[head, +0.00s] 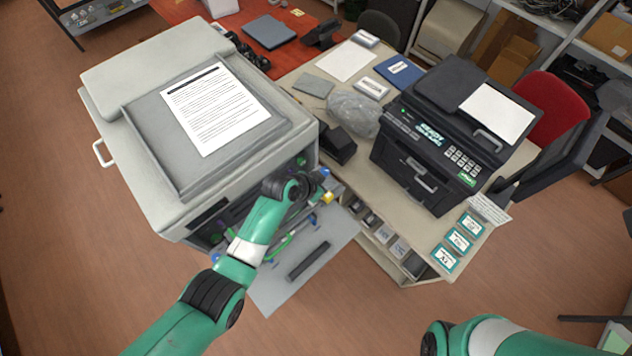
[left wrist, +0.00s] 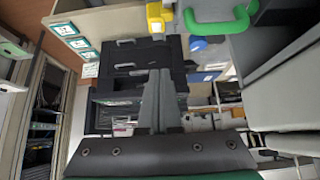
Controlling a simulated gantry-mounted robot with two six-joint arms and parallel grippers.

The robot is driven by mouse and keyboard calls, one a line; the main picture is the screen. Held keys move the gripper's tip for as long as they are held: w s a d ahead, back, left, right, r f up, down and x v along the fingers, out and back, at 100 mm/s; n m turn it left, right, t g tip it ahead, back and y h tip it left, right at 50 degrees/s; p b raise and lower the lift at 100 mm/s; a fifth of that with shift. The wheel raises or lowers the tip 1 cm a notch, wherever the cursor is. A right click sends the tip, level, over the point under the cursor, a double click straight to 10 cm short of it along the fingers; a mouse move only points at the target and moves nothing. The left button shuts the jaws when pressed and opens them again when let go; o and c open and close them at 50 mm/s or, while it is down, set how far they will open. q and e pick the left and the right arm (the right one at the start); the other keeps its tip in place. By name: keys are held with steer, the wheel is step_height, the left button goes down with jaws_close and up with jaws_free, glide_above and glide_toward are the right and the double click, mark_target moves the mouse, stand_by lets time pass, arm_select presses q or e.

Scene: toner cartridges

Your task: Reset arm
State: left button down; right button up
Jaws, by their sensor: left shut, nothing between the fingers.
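My left arm reaches from the lower left in the head view. My left gripper (head: 317,181) is at the open front of the large grey copier (head: 140,80), near a yellow latch (head: 328,197). In the left wrist view the left gripper (left wrist: 160,75) has its fingers together with nothing between them. The yellow latch (left wrist: 155,17), a blue knob (left wrist: 198,44) and a green handle (left wrist: 222,20) lie beyond the fingertips. My right arm enters at the bottom right of the head view; its gripper is outside the frame.
The copier's grey front door (head: 280,285) is folded down below my left arm. A beige desk (head: 425,225) with a black printer (head: 440,140) and several labelled boxes stands to the right. A red chair (head: 555,105) is behind. Open floor lies in front.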

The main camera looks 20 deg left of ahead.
stand_by(0.4)
arm_select(q)
steer(key=w+a+r+t, duration=0.1)
steer(key=w+r+t, duration=0.2)
steer(key=r, duration=0.9)
steer(key=w+a+r+t, duration=0.1)
steer(key=w+r+t, duration=0.15)
steer(key=r, duration=0.85)
steer(key=w+a+r+t, duration=0.2)
steer(key=r+t, duration=0.2)
steer(key=r, duration=0.8)
steer(key=s+a+r+n+t, duration=0.1)
steer(key=s+r+t, duration=0.3)
steer(key=r, duration=0.6)
steer(key=s+a+r+t, duration=0.15)
steer(key=s+r, duration=0.35)
steer(key=r, duration=0.5)
steer(key=s+a+r+n+t+y, duration=0.1)
steer(key=s+r+n+t, duration=0.15)
steer(key=s+r, duration=0.4)
steer(key=s+a+r+n+t+y, duration=0.1)
steer(key=s+a+r+t, duration=0.2)
steer(key=s, duration=0.6)
step_height(320, 180, down, 22)
steer(key=d+b, duration=0.1)
steer(key=b, duration=2.2)
steer(key=shift+w+d+r+n, duration=0.2)
steer(key=shift+w+n, duration=0.15)
steer(key=shift+w, duration=0.05)
